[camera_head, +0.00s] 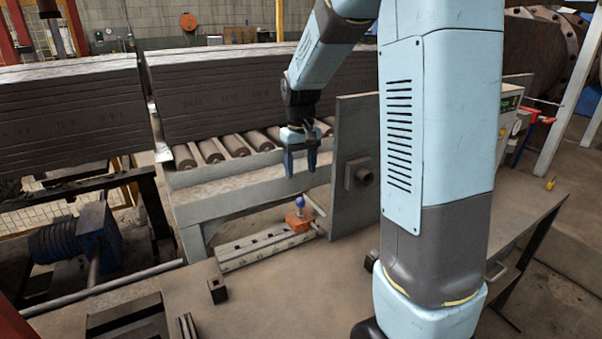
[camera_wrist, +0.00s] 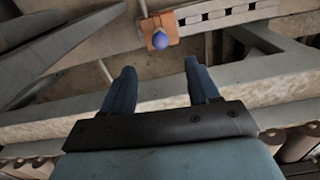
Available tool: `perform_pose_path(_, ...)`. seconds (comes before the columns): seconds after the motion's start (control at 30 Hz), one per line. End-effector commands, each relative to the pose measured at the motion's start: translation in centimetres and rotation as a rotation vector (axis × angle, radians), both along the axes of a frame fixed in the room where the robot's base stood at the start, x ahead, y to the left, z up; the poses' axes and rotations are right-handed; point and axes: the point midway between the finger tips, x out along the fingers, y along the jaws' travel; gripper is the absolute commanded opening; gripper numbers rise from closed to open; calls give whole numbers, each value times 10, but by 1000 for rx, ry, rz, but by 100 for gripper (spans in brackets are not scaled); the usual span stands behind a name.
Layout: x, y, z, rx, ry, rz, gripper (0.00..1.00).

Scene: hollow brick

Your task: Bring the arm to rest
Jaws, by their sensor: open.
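My gripper (camera_head: 300,168) hangs from my light blue arm in the head view, fingers pointing down, in front of the roller conveyor. Its two dark blue fingers are apart with nothing between them. In the wrist view the gripper (camera_wrist: 157,88) also shows spread, empty fingers. An orange block with a blue ball on top (camera_head: 299,217) sits below the gripper on the workbench, clear of the fingers. The wrist view shows the blue ball (camera_wrist: 160,40) on the orange block (camera_wrist: 162,22) beyond the fingertips.
A pale slotted rail (camera_head: 262,248) lies beside the orange block. An upright grey plate (camera_head: 352,130) with a square boss stands right of the gripper. The roller conveyor (camera_head: 225,148) and stacked dark slabs (camera_head: 225,90) lie behind. Small dark blocks (camera_head: 217,290) sit on the bench (camera_head: 270,310).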

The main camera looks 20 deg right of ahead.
Motion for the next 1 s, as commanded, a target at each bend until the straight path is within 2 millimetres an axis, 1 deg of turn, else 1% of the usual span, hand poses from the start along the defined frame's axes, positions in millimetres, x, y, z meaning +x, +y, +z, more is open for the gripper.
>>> perform_pose_path(0.4,0,0,0,0,-1,0,60)
perform_pose_path(0.47,-3,0,3,1,-6,-2,60)
perform_pose_path(0.53,-8,0,10,2,-18,-5,60)
perform_pose_path(0.67,-28,-1,31,6,-60,-16,60)
perform_pose_path(0.8,-57,-1,57,11,-117,-30,60)
perform_pose_path(1.0,-101,-1,86,18,-197,-51,60)
